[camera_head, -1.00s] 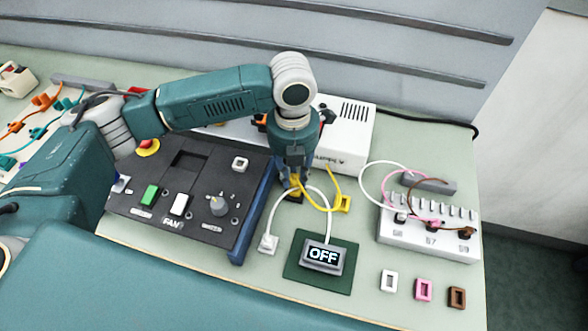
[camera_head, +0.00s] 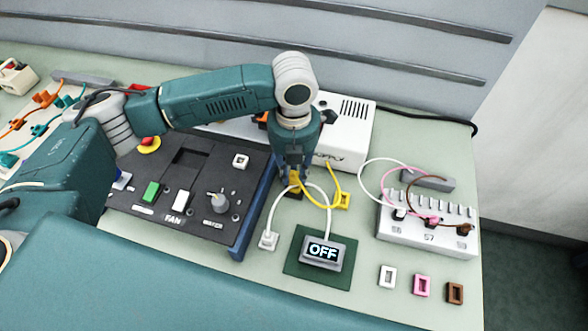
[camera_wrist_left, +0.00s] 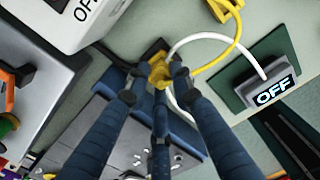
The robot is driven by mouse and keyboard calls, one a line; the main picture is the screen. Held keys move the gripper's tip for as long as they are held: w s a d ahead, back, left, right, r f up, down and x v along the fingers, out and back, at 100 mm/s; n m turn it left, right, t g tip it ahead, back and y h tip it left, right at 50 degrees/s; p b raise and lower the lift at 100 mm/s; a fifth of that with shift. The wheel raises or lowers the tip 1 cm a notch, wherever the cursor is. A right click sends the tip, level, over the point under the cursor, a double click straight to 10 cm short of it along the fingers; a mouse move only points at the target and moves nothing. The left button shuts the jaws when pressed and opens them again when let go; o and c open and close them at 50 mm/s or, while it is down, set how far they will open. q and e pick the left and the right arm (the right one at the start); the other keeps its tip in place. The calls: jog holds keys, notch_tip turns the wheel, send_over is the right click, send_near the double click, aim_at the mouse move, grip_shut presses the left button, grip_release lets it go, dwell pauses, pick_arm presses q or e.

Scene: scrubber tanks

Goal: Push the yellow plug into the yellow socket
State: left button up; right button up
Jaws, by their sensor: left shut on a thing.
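My left gripper (camera_head: 294,174) points down and is shut on the yellow plug (camera_head: 294,179), low over the bench. In the left wrist view the fingers close around the plug (camera_wrist_left: 159,74), hiding part of it. A yellow cable (camera_head: 317,207) curves right from the plug and back up toward the white supply box. My right gripper is not in view.
A dark block (camera_head: 293,194) sits under the plug. A white cable (camera_head: 271,213) loops close by to an OFF display (camera_head: 323,251). The black fan panel (camera_head: 200,170) is left, the white supply box (camera_head: 345,130) behind, and a white terminal block (camera_head: 430,240) right.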

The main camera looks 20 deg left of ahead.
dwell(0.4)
pick_arm(q)
jog(key=shift+p, duration=0.5)
jog(key=shift+f, duration=0.15)
jog(key=shift+f+b, duration=0.4)
jog(key=shift+f, duration=0.4)
jog(key=o, duration=1.1)
jog(key=shift+o, duration=0.5)
jog(key=o, duration=0.4)
